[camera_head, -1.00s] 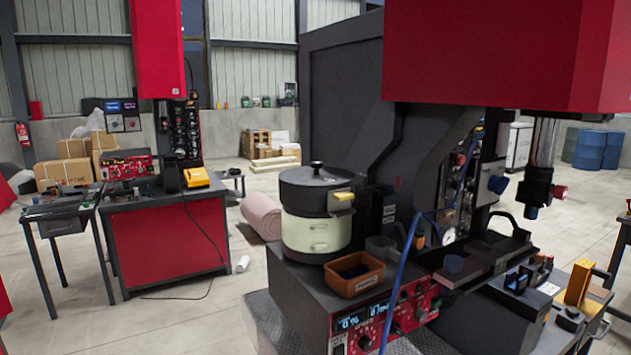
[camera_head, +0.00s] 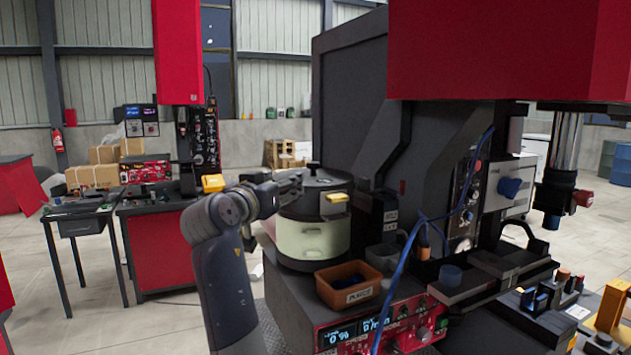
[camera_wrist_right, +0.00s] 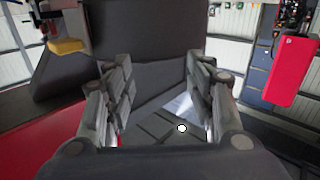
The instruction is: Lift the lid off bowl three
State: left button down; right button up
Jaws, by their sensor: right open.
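The round cream-green bowl (camera_head: 312,238) stands on the red-fronted machine base, with its dark lid (camera_head: 318,197) on top. The lid has a small black knob (camera_head: 315,168) and a yellow block (camera_head: 336,198) at its front edge. I cannot read a bowl number. My right gripper (camera_head: 297,180) is at the lid's left side, pointing toward the knob, its fingers partly blended with the lid. In the right wrist view the gripper (camera_wrist_right: 160,75) is open with nothing between its fingers; a yellow block (camera_wrist_right: 67,46) shows upper left. My left gripper is out of view.
An orange-brown bin (camera_head: 348,284) stands in front of the bowl. A blue cable (camera_head: 408,245) hangs to its right. The tall dark cabinet (camera_head: 345,100) rises behind the bowl, and a red machine head (camera_head: 490,50) overhangs on the right.

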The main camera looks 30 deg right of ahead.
aim_at(311, 165)
jog(key=shift+m+h, duration=0.3)
jog(key=shift+m, duration=0.1)
jog(key=w+d+p, duration=0.1)
jog(key=d, duration=0.1)
jog(key=w+d+r+p, duration=0.1)
jog(key=d, duration=0.1)
jog(key=w+d+r+p, duration=0.1)
jog(key=d, duration=0.1)
jog(key=shift+w+r, duration=0.1)
jog(key=shift+r, duration=0.05)
jog(key=shift+w+d, duration=0.1)
jog(key=shift+d, duration=0.2)
jog(key=shift+w+d+p, duration=0.15)
jog(key=shift+d+p, duration=0.15)
jog(key=shift+p, duration=0.1)
jog(key=p+x, duration=0.2)
jog(key=x, duration=0.2)
jog(key=shift+d, duration=0.25)
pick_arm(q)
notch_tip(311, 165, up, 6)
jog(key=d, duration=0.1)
pick_arm(e)
jog(key=shift+f, duration=0.25)
jog(key=shift+c, duration=0.8)
jog(key=shift+r, duration=0.1)
grip_shut()
